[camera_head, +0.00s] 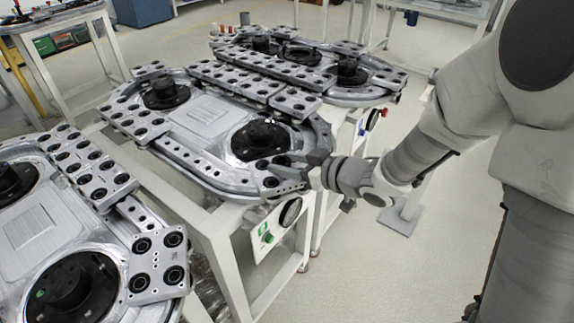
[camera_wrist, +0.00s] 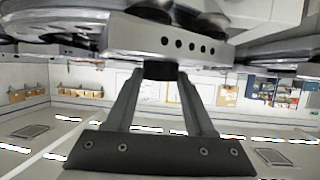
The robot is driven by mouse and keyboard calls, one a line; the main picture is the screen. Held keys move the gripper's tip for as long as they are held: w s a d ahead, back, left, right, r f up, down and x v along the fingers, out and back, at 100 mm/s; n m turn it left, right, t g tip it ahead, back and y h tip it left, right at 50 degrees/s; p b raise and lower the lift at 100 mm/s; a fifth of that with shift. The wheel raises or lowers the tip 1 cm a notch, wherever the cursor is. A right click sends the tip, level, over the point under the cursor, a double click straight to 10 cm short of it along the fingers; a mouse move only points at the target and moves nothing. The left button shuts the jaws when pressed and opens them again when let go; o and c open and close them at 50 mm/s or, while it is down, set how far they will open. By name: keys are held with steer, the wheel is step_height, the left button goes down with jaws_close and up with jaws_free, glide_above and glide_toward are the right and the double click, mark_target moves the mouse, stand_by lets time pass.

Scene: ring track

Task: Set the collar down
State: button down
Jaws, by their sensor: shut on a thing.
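My gripper (camera_head: 308,177) is at the front right corner of the middle ring track (camera_head: 190,147), beside a metal carriage plate with black rollers (camera_head: 282,179). In the wrist view my gripper (camera_wrist: 160,70) has its two fingers converging on a small dark piece (camera_wrist: 160,71), taken to be the collar. The dark piece is right against or just in front of the plate's side face with a row of holes (camera_wrist: 190,45); whether they touch cannot be told. The collar is too hidden to make out in the head view.
Another ring track (camera_head: 40,225) stands at the lower left and a third (camera_head: 300,62) behind. White frames (camera_head: 215,255) carry the tracks. A panel with a green switch (camera_head: 268,238) hangs below the middle track. The floor at right (camera_head: 430,270) is partly clear.

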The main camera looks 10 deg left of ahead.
steer(key=shift+r, duration=0.1)
steer(key=shift+c, duration=1.3)
jaws_free()
